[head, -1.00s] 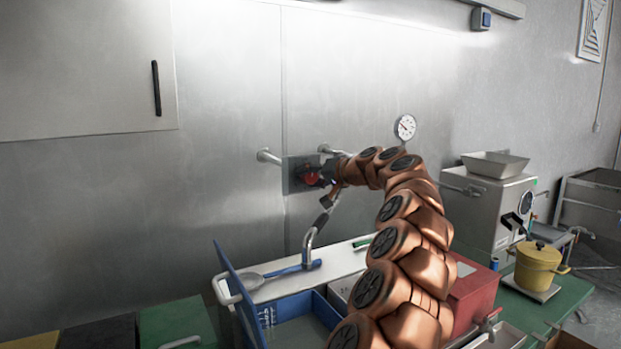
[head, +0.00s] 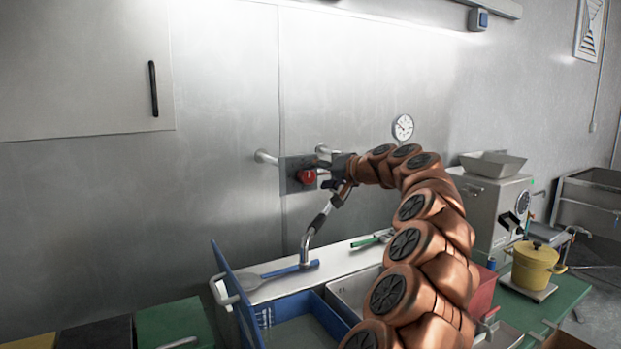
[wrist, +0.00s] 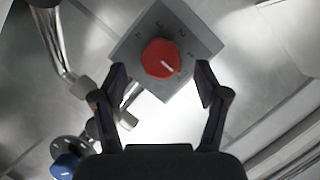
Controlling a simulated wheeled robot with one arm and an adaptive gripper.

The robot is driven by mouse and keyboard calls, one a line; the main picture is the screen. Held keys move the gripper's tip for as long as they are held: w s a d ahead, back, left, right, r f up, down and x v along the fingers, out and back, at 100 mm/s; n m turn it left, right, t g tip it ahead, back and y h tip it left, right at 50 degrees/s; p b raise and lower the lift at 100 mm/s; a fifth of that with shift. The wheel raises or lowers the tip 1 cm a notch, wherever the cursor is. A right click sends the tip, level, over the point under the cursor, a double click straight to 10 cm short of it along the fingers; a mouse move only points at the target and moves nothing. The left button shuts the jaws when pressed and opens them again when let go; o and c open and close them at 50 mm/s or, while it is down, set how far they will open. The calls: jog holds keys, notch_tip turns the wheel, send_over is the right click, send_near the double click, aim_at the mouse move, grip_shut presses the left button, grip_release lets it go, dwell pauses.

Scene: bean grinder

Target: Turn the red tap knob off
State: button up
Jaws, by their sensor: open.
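The red tap knob (head: 306,177) sits on a dark square plate (head: 287,184) on the metal wall. In the wrist view the knob (wrist: 160,58) faces me on its grey plate (wrist: 194,40), with a pale pointer line toward its lower right and small marks around it. My gripper (head: 328,173) is just right of the knob in the head view. In the wrist view my gripper (wrist: 160,78) is open, its two fingers apart on either side below the knob, with nothing between them. The fingers look clear of the knob, though the depth gap is hard to judge.
A metal spout pipe (head: 308,243) comes down below the plate. A blue knob (wrist: 64,167) shows at the wrist view's lower left. A blue-handled spoon (head: 278,272) lies on the white counter. A yellow pot (head: 535,263) and a metal machine (head: 495,210) stand right.

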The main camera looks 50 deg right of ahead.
jog(key=v, duration=0.8)
jog(key=shift+a, duration=0.1)
dwell(0.3)
